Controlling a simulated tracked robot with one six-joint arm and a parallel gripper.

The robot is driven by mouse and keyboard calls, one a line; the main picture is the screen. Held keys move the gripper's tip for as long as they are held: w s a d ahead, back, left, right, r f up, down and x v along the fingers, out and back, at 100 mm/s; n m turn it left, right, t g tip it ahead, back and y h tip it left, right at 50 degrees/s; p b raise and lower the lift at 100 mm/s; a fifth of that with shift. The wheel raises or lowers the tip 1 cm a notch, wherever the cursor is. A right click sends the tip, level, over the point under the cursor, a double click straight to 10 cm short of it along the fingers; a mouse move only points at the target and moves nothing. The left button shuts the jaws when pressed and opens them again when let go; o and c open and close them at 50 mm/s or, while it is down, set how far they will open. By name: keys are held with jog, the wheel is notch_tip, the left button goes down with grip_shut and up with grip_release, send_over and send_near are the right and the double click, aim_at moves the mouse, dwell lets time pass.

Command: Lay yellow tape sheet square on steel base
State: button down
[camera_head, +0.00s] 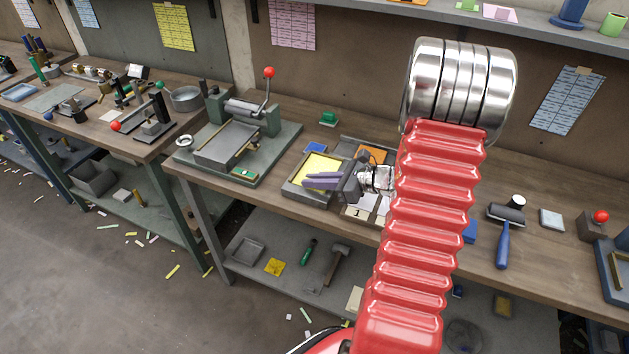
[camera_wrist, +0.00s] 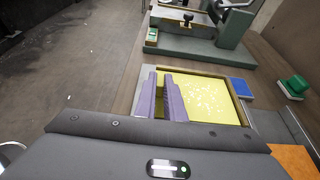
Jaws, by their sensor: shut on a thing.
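The yellow tape sheet (camera_wrist: 207,99) lies flat or just above a grey steel base (camera_head: 293,188) with a brass-coloured rim, in the middle of the bench. It also shows in the head view (camera_head: 314,166), partly covered by my fingers. My gripper (camera_head: 308,181) reaches over the base from the right with its purple fingers level. In the wrist view my gripper (camera_wrist: 160,95) has its two fingers over the left part of the sheet, a narrow gap between them. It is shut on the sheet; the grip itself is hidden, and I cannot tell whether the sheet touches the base.
A green-grey press (camera_head: 250,120) with a red-knobbed lever stands left of the base. A blue block (camera_wrist: 240,87) and an orange pad (camera_head: 371,154) lie close by. A green block (camera_head: 328,118) is behind. A blue-handled roller (camera_head: 504,230) lies to the right.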

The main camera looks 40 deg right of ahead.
jog(key=c, duration=1.8)
grip_release()
jog(key=shift+o, duration=0.4)
jog(key=o, duration=0.4)
jog(key=shift+o, duration=0.2)
jog(key=shift+s, duration=0.1)
jog(key=shift+v, duration=2.85)
jog(key=shift+d, duration=0.1)
